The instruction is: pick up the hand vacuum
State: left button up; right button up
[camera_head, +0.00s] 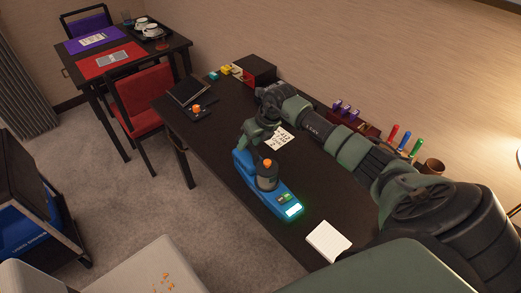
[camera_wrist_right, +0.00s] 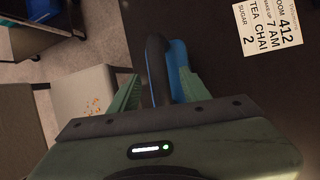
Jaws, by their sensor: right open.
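The hand vacuum (camera_head: 244,163), blue with a dark grey part topped in orange, lies on the dark desk (camera_head: 215,140). A lit panel and green glow show at its near end. My right gripper (camera_head: 254,143) is over its far end and hides part of it. In the right wrist view, my open right gripper (camera_wrist_right: 160,92) has its green fingers on either side of the vacuum's dark curved handle (camera_wrist_right: 156,62), with blue body beside it. Whether the fingers touch the handle I cannot tell. My left gripper is out of view.
A paper note (camera_head: 278,138) lies behind the vacuum, and a white pad (camera_head: 328,241) in front. An orange-topped item (camera_head: 197,109) on a dark pad stands farther left. Coloured bottles (camera_head: 404,139) line the wall side. A red chair (camera_head: 145,96) stands left of the desk.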

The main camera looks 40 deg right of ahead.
jog(key=shift+w+f, duration=0.1)
jog(key=shift+f, duration=0.05)
grip_shut()
dwell(1.3)
jog(key=shift+w, duration=0.15)
